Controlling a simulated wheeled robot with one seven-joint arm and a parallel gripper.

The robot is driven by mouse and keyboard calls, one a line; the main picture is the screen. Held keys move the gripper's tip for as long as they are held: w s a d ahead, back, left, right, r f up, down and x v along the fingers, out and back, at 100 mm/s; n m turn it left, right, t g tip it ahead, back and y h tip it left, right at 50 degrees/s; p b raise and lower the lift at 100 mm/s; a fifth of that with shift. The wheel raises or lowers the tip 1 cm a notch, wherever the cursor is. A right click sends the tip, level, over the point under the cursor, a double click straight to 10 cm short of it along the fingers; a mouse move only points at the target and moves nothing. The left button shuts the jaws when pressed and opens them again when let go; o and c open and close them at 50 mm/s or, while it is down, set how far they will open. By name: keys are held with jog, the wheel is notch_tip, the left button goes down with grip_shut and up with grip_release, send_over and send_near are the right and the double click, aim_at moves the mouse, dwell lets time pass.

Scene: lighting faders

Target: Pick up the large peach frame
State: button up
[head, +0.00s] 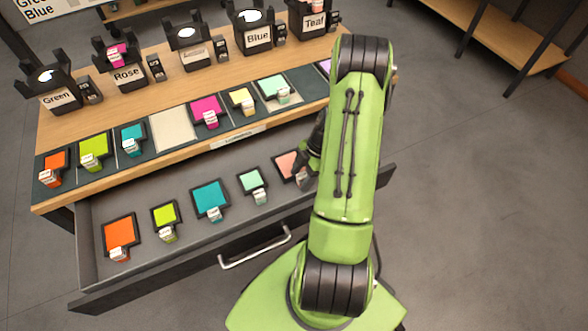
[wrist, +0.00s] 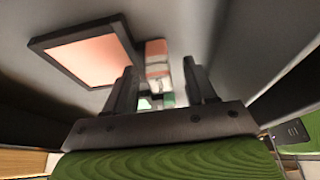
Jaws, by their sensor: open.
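The peach frame (head: 287,163) is a dark-edged square with a peach panel, lying in the open drawer at the right end of its row. My arm partly hides it in the head view. In the wrist view it is the large peach panel (wrist: 88,58) at the left, with a small peach and white tab block (wrist: 157,50) at its right side. My gripper (wrist: 160,66) is open, with one finger on each side of the tab block in the picture. I cannot tell whether either finger touches it. In the head view my gripper (head: 309,165) is mostly hidden behind my arm.
The drawer (head: 185,265) also holds orange (head: 120,237), lime (head: 165,217), teal (head: 210,198) and mint (head: 252,181) frames. More frames lie on the wooden counter (head: 110,185) above, with labelled dark holders behind. The drawer's walls and the counter edge are close to my gripper.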

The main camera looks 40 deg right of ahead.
jog(key=shift+r, duration=0.1)
grip_shut()
notch_tip(320, 180, up, 35)
jog(key=p, duration=2)
